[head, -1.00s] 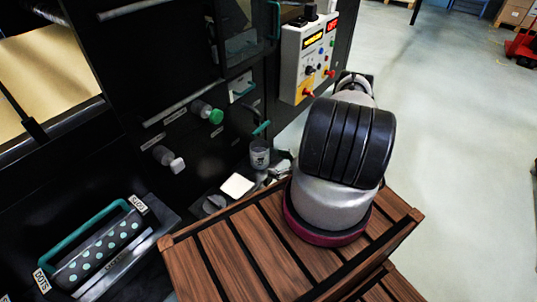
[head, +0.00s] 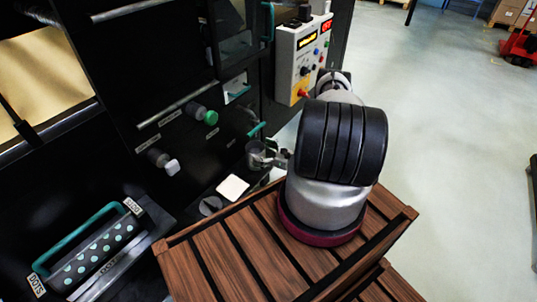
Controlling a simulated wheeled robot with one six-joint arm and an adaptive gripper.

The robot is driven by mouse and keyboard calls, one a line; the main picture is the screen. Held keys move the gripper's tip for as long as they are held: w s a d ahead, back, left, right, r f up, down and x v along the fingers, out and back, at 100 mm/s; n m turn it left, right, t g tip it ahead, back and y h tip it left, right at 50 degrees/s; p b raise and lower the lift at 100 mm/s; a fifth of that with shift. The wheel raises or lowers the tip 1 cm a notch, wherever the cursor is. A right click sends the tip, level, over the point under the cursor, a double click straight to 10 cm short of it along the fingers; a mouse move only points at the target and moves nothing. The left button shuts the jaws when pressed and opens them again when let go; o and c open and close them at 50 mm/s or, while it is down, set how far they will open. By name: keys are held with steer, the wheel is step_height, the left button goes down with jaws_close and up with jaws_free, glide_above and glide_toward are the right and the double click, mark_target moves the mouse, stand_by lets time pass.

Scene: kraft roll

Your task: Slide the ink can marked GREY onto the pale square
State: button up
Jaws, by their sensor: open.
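The ink can (head: 254,149) is a small grey cylinder standing on the dark machine ledge, partly covered by my gripper; its marking cannot be read now. The pale square (head: 232,187) lies flat on the same ledge, nearer the camera and a little left of the can, and looks bare. My gripper (head: 265,159) is open and close against the can on its right and near side. Whether the fingers touch the can or reach around it cannot be told at this size. My arm hides the area to the right.
A dark grey disc (head: 210,205) lies just left of the pale square. A slatted wooden platform (head: 215,262) fills the foreground. Knobs, including a green one (head: 211,117), stick out from the machine face above the ledge. A dotted roller (head: 95,250) sits in a tray at lower left.

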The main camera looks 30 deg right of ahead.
mark_target(247, 146)
steer(key=shift+x, duration=1.55)
